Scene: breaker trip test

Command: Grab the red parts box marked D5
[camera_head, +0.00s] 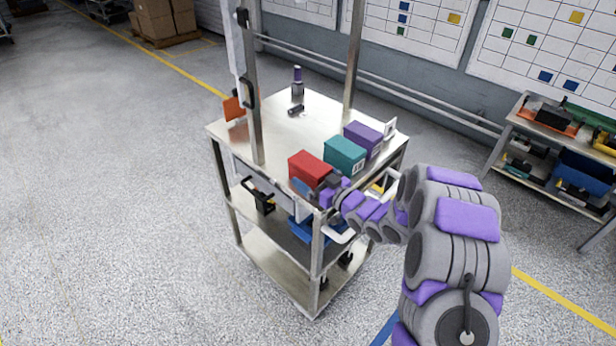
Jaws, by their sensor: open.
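A red parts box (309,168) sits on the top shelf of a metal cart (262,134), near its front right edge. Any marking on it is not readable from here. A teal box (345,153) and a purple box (364,138) stand in a row behind it to the right. My gripper (322,190) is at the front side of the red box, at the cart's edge, very close to it. Its fingers are small and partly hidden by the wrist, and I cannot tell whether they touch the box. My gripper is open.
A dark bottle (297,83) and a small black object (296,110) stand farther back on the cart. Cart posts (250,105) rise at left and back. A shelf of bins (560,150) is at right. The floor at left is clear.

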